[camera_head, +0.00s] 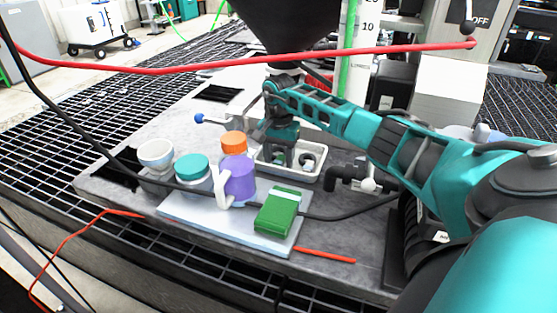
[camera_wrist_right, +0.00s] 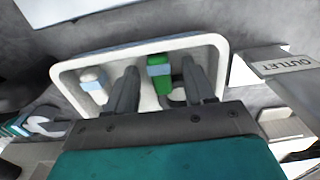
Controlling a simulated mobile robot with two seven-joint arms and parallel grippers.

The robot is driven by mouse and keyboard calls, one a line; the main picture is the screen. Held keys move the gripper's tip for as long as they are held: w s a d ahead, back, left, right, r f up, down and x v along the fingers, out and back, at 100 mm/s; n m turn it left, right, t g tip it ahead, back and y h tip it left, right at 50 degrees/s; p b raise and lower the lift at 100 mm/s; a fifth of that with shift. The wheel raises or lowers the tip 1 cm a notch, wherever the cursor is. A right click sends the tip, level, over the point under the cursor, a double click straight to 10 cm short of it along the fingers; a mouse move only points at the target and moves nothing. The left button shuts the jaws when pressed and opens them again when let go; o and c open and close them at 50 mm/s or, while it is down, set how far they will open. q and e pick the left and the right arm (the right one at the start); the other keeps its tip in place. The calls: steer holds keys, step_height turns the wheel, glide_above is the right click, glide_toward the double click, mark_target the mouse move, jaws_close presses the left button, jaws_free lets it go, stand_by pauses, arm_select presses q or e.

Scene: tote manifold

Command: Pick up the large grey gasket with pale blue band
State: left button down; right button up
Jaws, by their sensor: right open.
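A white-rimmed tote (camera_head: 318,174) stands on the grey bench; it also shows in the wrist view (camera_wrist_right: 225,62). In the wrist view a pale grey piece with a pale blue band (camera_wrist_right: 93,84) lies in the tote's left part, outside my fingers. My left gripper is not in view.
A red cable (camera_head: 180,67) and black cable cross the view.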

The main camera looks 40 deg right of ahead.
jaws_close()
stand_by(0.4)
steer(key=shift+r, duration=0.2)
